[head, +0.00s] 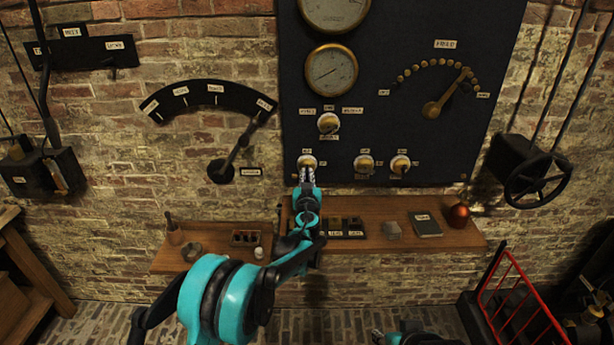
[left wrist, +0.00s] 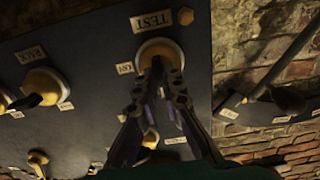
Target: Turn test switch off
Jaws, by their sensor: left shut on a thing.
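The test switch (head: 308,160) is a round brass-coloured knob at the lower left of the dark panel. In the left wrist view the test switch (left wrist: 158,50) sits beside a label reading TEST (left wrist: 151,20). A smaller label (left wrist: 125,68) is at its left. My left gripper (head: 307,177) reaches up to the switch from below. In the left wrist view its fingertips (left wrist: 160,72) are closed on the switch's lever, hiding most of it. My right gripper (head: 378,336) barely shows at the bottom edge of the head view, and its jaws cannot be made out.
Other knobs (head: 364,163) sit to the right on the panel (head: 430,120), and one (head: 327,123) sits above. A large lever (head: 240,150) stands on the wall at left.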

